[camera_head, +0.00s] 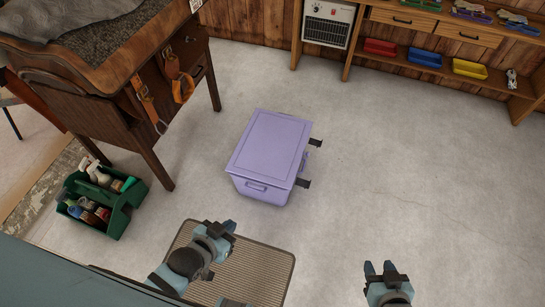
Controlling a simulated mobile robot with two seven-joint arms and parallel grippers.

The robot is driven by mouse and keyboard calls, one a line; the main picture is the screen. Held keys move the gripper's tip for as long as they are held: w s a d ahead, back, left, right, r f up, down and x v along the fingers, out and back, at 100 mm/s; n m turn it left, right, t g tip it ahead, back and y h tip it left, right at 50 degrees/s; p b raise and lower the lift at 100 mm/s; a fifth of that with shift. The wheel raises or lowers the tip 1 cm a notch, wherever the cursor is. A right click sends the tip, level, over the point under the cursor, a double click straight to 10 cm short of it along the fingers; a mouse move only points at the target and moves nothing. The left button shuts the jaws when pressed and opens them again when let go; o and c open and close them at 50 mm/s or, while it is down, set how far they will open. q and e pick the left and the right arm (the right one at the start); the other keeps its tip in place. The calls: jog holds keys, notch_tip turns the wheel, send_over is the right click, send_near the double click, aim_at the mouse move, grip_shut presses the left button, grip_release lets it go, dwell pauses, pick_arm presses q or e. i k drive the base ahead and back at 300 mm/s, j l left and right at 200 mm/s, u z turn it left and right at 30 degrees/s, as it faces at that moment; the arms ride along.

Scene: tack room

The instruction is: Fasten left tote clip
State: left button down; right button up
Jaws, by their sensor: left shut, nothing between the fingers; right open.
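A lavender tote (268,150) with its lid on stands on the floor in the middle of the head view. Two dark clips stick out from its right side, an upper clip (316,142) and a lower clip (303,183). Both appear to stand away from the tote wall. I cannot tell which is the left one. My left gripper (226,228) is shut and empty, below and left of the tote, apart from it. My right gripper (379,268) is open and empty at lower right, well away from the tote and clips.
A ribbed mat (262,268) lies below the tote. A green caddy (112,222) with bottles stands at left, beside a wooden stand (150,165) with hanging straps. A wooden bench (400,55) with coloured bins and a heater (328,24) line the back. The floor at right is clear.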

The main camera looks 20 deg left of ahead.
aim_at(300, 182)
jog(key=l+u, duration=0.1)
jog(key=l, duration=1.45)
jog(key=i, duration=0.05)
